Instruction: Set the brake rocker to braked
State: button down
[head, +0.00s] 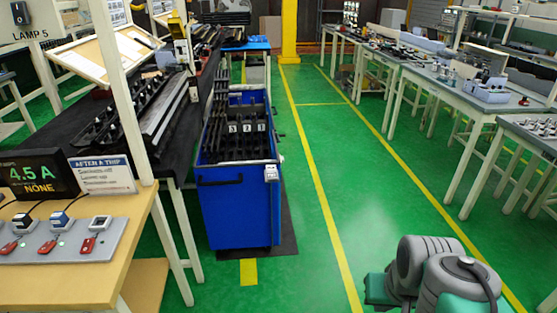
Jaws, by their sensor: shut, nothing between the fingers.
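A blue cart (233,212) stands on the green floor in the middle of the view. A small pale box (271,173) is fixed at its upper right front corner. It looks like a switch housing, perhaps the brake rocker, but it is too small to tell which way the rocker is tipped. A black handle crosses the cart's front. Dark trim parts (236,112) and several numbered pale tags fill the cart's top. Grey and teal links of my own arm show at the lower right. My gripper is not in view.
A wooden bench (100,265) with a current display (40,174), a sign (102,174) and several small switches stands at the left. A black-covered table (60,130) lies behind it. Work tables line the right. The green aisle (310,200) right of the cart is clear.

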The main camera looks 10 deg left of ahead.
aim_at(272, 173)
jog(key=u, duration=0.3)
jog(key=i, duration=0.8)
jog(key=u, duration=1.15)
jog(key=i, duration=0.7)
jog(key=u, duration=0.7)
